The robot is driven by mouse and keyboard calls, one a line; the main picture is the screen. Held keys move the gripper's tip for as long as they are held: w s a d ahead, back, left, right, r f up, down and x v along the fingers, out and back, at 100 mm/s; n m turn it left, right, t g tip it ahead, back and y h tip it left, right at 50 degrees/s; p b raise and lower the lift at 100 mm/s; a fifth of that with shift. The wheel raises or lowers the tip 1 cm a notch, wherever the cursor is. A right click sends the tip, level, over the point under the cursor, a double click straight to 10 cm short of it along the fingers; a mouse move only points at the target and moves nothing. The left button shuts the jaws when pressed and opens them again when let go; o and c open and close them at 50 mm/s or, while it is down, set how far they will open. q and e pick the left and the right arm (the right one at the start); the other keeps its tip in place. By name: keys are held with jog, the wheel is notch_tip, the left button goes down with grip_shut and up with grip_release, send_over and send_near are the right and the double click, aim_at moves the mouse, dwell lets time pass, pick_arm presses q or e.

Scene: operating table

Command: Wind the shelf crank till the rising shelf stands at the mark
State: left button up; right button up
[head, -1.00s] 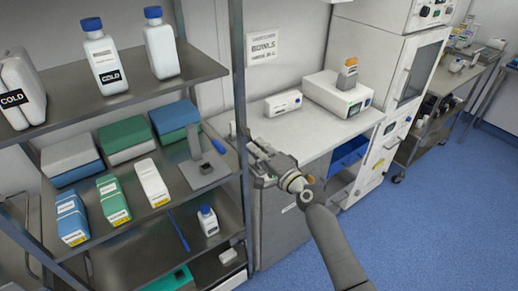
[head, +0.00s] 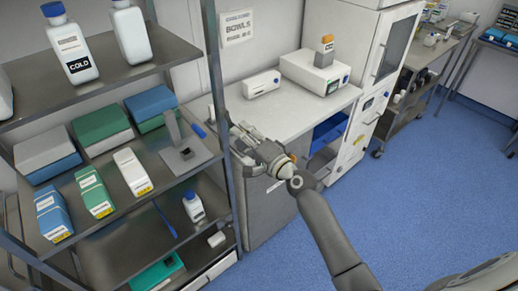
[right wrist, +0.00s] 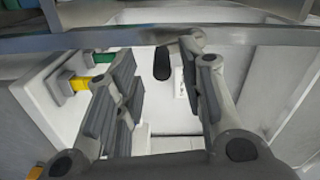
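My right gripper (head: 238,136) is beside the front post of the steel shelf rack, its fingers pointing toward the rack. In the right wrist view my right gripper (right wrist: 163,85) is open, with a wide gap between its fingers. A black rounded grip (right wrist: 161,63), perhaps the crank's handle, shows in that gap beyond the fingers; contact cannot be seen. The crank is not clear in the head view. I cannot tell which shelf is the rising one, and no mark can be made out. My left gripper is not in view.
The rack's shelves hold white bottles (head: 70,44), boxes (head: 102,129) and a small grey stand (head: 183,154). The rack post (head: 216,110) is close to my right gripper. A white counter (head: 270,115) stands behind. Blue floor (head: 430,190) is open at right.

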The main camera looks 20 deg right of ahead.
jog(key=v, duration=0.9)
jog(key=shift+s, duration=0.1)
